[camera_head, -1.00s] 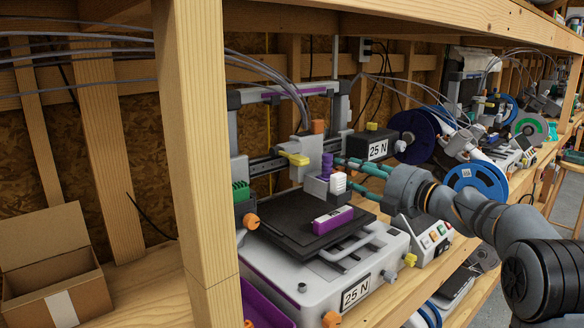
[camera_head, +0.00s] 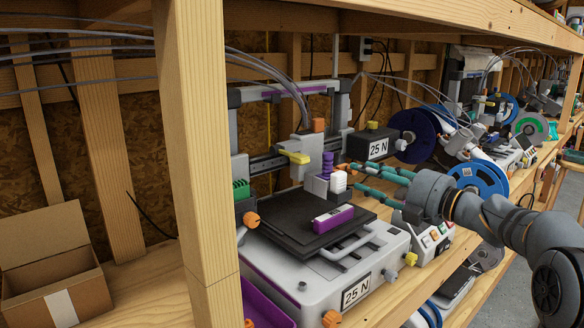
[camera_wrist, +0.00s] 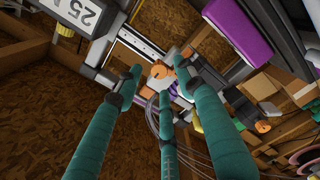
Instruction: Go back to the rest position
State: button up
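My gripper (camera_head: 347,177) has teal fingers and reaches in from the right in the head view. Its fingertips are just right of the printer's print head (camera_head: 318,185), above the right side of the black print bed (camera_head: 290,222). In the wrist view the fingers of my gripper (camera_wrist: 160,78) are spread apart with nothing held between them. A purple block with a white top label (camera_head: 333,218) lies on the bed, below and apart from the fingers.
The printer's white base (camera_head: 340,275) stands on a wooden shelf behind a thick wooden post (camera_head: 200,140). A control box with buttons (camera_head: 428,238) and blue spool (camera_head: 478,182) are close to my wrist. An open cardboard box (camera_head: 50,265) is at left. Open floor lies at right.

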jog(key=x, duration=0.5)
jog(key=shift+w+a, duration=0.1)
jog(key=shift+w+d+m+p, duration=0.2)
jog(key=shift+d+m+p, duration=0.1)
jog(key=shift+m+p, duration=0.45)
jog(key=shift+w+d+f+m+p, duration=0.15)
jog(key=shift+f+m+p, duration=0.1)
jog(key=shift+m, duration=0.3)
jog(key=shift+d+f+m+p, duration=0.2)
jog(key=shift+m+p, duration=0.05)
jog(key=shift+m, duration=0.25)
